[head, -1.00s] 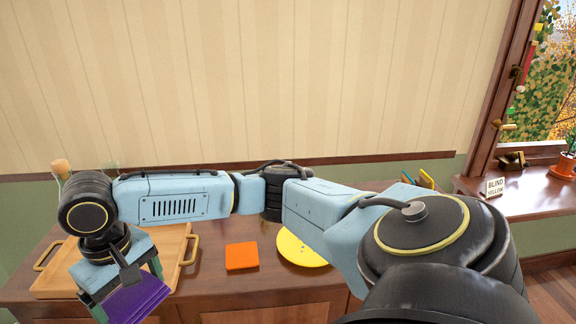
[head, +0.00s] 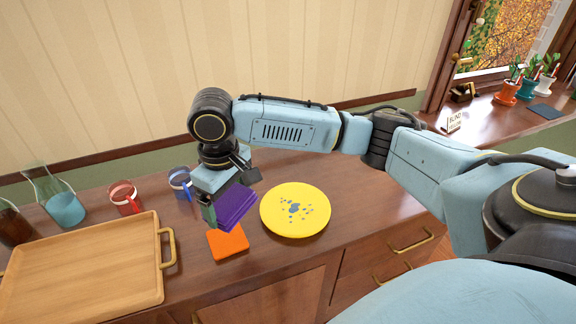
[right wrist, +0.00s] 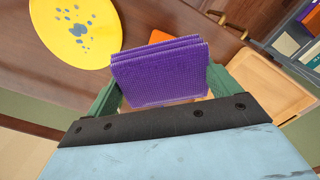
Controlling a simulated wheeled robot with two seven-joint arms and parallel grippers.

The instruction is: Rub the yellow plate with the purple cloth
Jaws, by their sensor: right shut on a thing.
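The yellow plate (head: 296,226) lies flat on the brown cabinet top, with several blue-grey spots near its middle. It also shows at the upper left of the right wrist view (right wrist: 52,38). The purple cloth (head: 238,208) is folded and held in my right gripper (head: 228,203), left of the plate and apart from it. In the right wrist view the cloth (right wrist: 160,75) sits between the two green fingers, which are shut on it. My left gripper is not in view.
An orange square (head: 228,242) lies below the cloth, left of the plate. A wooden tray (head: 158,290) with brass handles stands at the left. Behind it are a red mug (head: 124,198), a blue mug (head: 180,184) and a glass bottle (head: 62,208). Cabinet top right of the plate is clear.

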